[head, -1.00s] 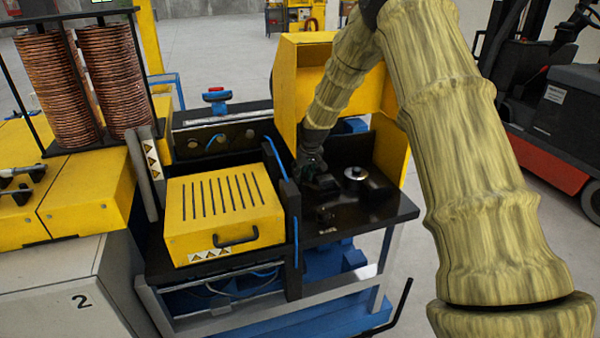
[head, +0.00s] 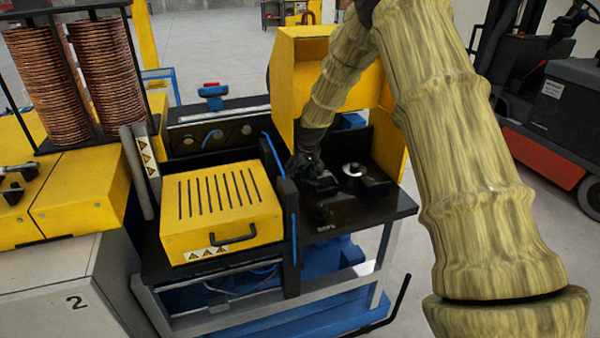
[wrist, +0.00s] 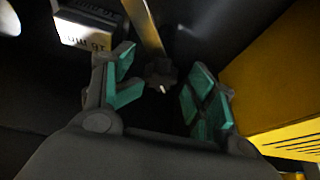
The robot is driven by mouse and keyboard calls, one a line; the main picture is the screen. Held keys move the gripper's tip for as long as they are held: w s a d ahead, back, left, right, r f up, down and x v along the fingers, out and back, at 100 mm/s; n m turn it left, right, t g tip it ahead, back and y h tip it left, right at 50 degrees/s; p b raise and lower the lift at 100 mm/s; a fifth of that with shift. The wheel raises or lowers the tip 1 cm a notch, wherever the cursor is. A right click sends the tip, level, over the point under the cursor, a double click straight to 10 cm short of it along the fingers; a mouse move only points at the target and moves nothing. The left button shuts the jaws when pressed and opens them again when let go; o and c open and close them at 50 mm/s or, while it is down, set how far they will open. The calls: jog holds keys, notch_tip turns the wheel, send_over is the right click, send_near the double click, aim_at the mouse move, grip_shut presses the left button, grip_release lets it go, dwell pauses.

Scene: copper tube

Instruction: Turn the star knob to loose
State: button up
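The star knob (wrist: 160,74) is a small dark lobed knob with a pale mark on its near side. In the wrist view it shows between and just beyond the fingers of my gripper (wrist: 162,88), at the end of a brass-coloured bar (wrist: 147,28). My gripper is open, with teal pads on both fingers, and no contact with the knob shows. In the head view my gripper (head: 318,180) is low over the black bench top (head: 345,228). There the knob cannot be told apart from the dark parts around the gripper.
A silver disc (head: 352,170) lies to the right. A yellow hood (head: 300,75) rises behind. A white lettered block (wrist: 85,28) is at the wrist view's upper left.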

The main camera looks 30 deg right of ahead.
jog(key=shift+r, duration=0.15)
jog(key=shift+s+r, duration=0.1)
jog(key=shift+r, duration=0.35)
jog(key=v, duration=1.1)
jog(key=shift+s+f, duration=0.1)
jog(key=shift+s, duration=0.05)
